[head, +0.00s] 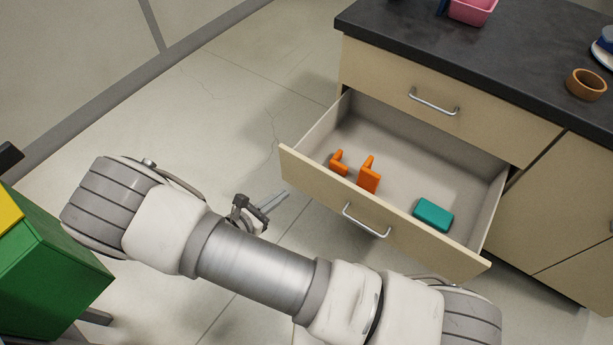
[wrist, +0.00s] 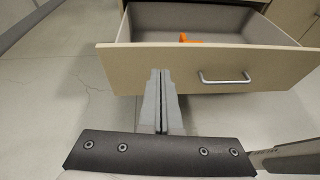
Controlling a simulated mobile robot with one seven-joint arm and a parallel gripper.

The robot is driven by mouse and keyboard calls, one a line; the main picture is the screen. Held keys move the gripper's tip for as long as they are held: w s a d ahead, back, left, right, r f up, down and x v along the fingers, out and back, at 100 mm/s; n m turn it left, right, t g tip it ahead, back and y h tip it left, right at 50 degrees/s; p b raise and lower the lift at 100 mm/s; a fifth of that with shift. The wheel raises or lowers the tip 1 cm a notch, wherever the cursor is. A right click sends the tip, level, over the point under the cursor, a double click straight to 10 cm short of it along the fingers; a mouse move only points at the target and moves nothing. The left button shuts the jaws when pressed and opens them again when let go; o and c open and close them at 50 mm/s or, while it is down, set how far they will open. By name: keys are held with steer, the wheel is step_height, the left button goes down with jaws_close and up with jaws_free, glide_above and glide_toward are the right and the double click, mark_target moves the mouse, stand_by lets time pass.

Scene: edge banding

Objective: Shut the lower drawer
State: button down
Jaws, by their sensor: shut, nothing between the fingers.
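The lower drawer (head: 380,215) is pulled well out of the cabinet in the head view. Its pale wooden front has a silver bar handle (head: 366,222). Inside lie two orange pieces (head: 369,175) and a teal block (head: 433,214). My gripper (head: 280,198) is in front of the drawer front, near its left end. In the wrist view, the closed fingers (wrist: 161,72) point at the drawer front (wrist: 215,68), left of the handle (wrist: 224,77). They overlap the front in the picture; I cannot tell whether they touch it. The fingers hold nothing.
The upper drawer (head: 440,95) above is shut. A dark countertop (head: 520,60) holds a pink bin (head: 473,10) and a brown ring (head: 586,84). A green box (head: 50,275) stands at the left. The floor left of the open drawer is clear.

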step_height(320, 180, down, 2)
steer(key=n, duration=0.1)
steer(key=b, duration=0.4)
glide_toward(313, 168)
steer(key=shift+t+y, duration=0.4)
steer(key=x, duration=0.5)
steer(key=shift+d+f, duration=0.35)
steer(key=shift+d, duration=0.1)
steer(key=shift+w+d+r, duration=0.1)
steer(key=shift+w+d, duration=0.05)
steer(key=shift+w, duration=0.25)
